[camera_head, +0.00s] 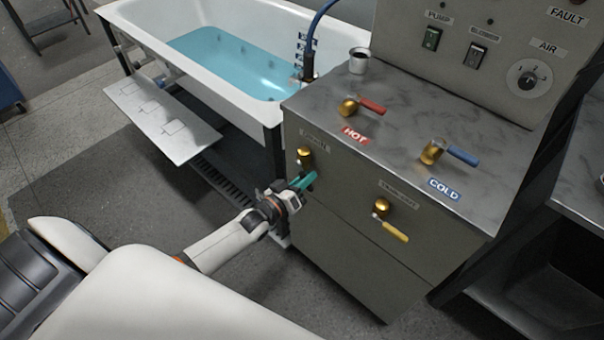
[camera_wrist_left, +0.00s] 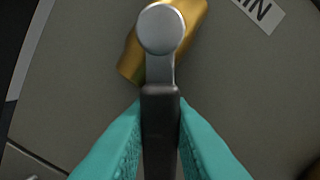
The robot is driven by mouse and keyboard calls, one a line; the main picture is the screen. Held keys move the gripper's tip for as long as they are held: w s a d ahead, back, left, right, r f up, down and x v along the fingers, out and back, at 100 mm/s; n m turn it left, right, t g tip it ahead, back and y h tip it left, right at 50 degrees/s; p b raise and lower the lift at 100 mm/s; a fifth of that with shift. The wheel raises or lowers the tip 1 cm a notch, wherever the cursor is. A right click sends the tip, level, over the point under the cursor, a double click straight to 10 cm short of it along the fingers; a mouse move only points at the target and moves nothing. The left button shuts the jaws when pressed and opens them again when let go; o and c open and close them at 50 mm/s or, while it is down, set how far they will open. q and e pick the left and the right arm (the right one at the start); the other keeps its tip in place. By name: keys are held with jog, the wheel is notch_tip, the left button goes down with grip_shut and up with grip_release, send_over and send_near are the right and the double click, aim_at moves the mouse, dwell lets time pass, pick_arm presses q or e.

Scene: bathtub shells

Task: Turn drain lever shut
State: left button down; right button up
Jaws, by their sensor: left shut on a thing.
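The drain valve (camera_head: 304,155) is a brass body on the grey cabinet front, under a label that is partly legible. In the left wrist view its brass body (camera_wrist_left: 190,22) and dark-handled lever (camera_wrist_left: 160,118) show, the lever pointing down toward the bottom of that picture. My left gripper (camera_head: 303,182), with teal fingertips, is at the lever just below the brass body. In the left wrist view its two teal fingers (camera_wrist_left: 160,140) are shut on the dark handle, one on each side. The fingers hide part of the handle in the head view. My right gripper is not in view.
A second valve with a yellow lever (camera_head: 391,230) is on the cabinet front to the right. Red (camera_head: 370,104) and blue (camera_head: 462,156) levers and a metal cup (camera_head: 359,61) are on the cabinet top. A water-filled bathtub (camera_head: 285,113) stands behind, with a white panel (camera_head: 163,120) beside it.

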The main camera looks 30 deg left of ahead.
pick_arm(q)
jog(key=n, duration=0.1)
jog(key=d+r+n, duration=0.1)
jog(key=shift+s+n+p, duration=0.15)
jog(key=shift+n+p, duration=0.25)
jog(key=n, duration=0.1)
jog(key=r+n, duration=0.1)
jog(key=shift+d+n, duration=0.3)
jog(key=shift+n, duration=0.1)
jog(key=shift+s+d+r+n+p, duration=0.1)
jog(key=shift+r+n+p, duration=0.1)
jog(key=shift+n, duration=0.4)
jog(key=shift+s+d+r+n+p, duration=0.1)
jog(key=shift+r+n+p, duration=0.1)
jog(key=shift+n, duration=0.4)
jog(key=shift+r+n, duration=0.3)
jog(key=shift+n, duration=0.4)
jog(key=shift+r+n, duration=0.3)
jog(key=shift+n, duration=0.4)
jog(key=c, duration=1.3)
grip_release()
jog(key=b+v, duration=0.1)
jog(key=v, duration=1.1)
